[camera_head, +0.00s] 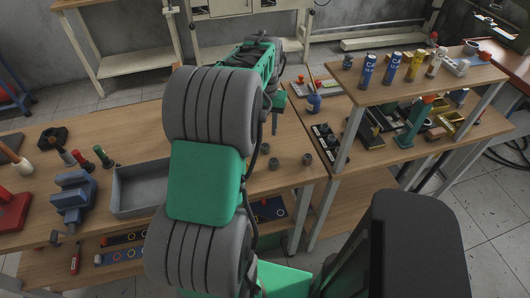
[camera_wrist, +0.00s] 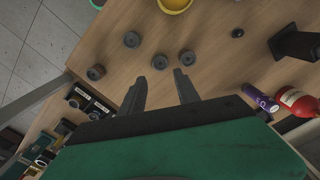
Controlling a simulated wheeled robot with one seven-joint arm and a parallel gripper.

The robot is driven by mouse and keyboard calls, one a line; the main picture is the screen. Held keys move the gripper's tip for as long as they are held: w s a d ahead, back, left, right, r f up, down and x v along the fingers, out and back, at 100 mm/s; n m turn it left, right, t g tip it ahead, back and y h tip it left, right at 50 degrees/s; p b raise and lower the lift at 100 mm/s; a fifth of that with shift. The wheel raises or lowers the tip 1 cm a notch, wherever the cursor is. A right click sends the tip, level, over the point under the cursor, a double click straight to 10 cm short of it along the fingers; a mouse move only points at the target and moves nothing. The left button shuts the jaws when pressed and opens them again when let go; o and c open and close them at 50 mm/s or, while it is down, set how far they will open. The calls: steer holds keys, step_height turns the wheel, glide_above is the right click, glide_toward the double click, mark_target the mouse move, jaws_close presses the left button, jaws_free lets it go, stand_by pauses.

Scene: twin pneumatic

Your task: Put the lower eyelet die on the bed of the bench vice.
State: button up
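Several small dark grey round pieces stand on the wooden bench, one (camera_head: 306,159) nearest its right edge; in the wrist view one piece (camera_wrist: 96,72) is at the left and another (camera_wrist: 187,58) lies beyond the right finger. My arm hides part of the bench in the head view.
A grey tray (camera_head: 140,208) stands right of the vice. A red fire-extinguisher-like bottle (camera_wrist: 297,102) and a purple can (camera_wrist: 262,103) are at the right in the wrist view. A shelf (camera_head: 395,92) stands to the right.

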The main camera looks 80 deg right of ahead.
mark_target(265, 145)
step_height(265, 145, down, 7)
steer(key=shift+f+p, duration=0.2)
steer(key=shift+p, duration=0.5)
steer(key=shift+c, duration=0.6)
steer(key=shift+w, duration=0.1)
jaws_close()
